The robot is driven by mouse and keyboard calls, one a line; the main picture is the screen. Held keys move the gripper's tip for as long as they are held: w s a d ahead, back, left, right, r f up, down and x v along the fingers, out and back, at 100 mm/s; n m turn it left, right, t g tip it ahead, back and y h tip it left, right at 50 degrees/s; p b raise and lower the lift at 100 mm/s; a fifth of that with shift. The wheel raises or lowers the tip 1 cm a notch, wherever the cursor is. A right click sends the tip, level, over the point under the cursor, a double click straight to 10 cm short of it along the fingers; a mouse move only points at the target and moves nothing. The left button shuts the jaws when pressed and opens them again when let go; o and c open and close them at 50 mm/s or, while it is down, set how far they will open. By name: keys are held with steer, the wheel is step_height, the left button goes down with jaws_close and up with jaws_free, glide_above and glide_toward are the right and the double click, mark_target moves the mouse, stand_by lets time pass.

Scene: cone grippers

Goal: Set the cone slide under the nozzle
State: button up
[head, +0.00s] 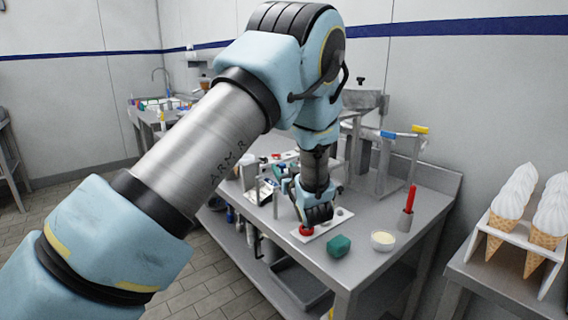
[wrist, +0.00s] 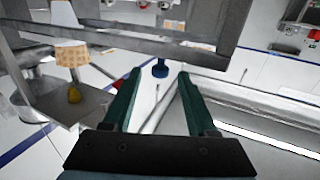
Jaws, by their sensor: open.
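My gripper (wrist: 160,72) is open, its two dark green fingers apart in the wrist view. A blue knob (wrist: 160,68) shows between the fingertips; the fingers are not visibly closed on it, and its distance is unclear. In the head view my gripper (head: 316,213) is low over the steel table, beside a white plate (head: 334,222) with a red round piece (head: 305,230). A tan waffle cone part (wrist: 72,54) with white above it shows at left in the wrist view. I cannot clearly tell the cone slide or nozzle apart; my arm hides part of the machine.
On the table (head: 365,272) are a green block (head: 339,246), a pale bowl (head: 383,241) and a red stick in a grey holder (head: 407,212). Levers with blue (head: 388,134) and yellow (head: 420,129) ends stand behind. A rack at right holds several filled cones (head: 510,200).

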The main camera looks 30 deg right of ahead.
steer(key=shift+w+d, duration=0.15)
steer(key=shift+w, duration=0.65)
steer(key=shift+c, duration=0.2)
jaws_close()
stand_by(0.7)
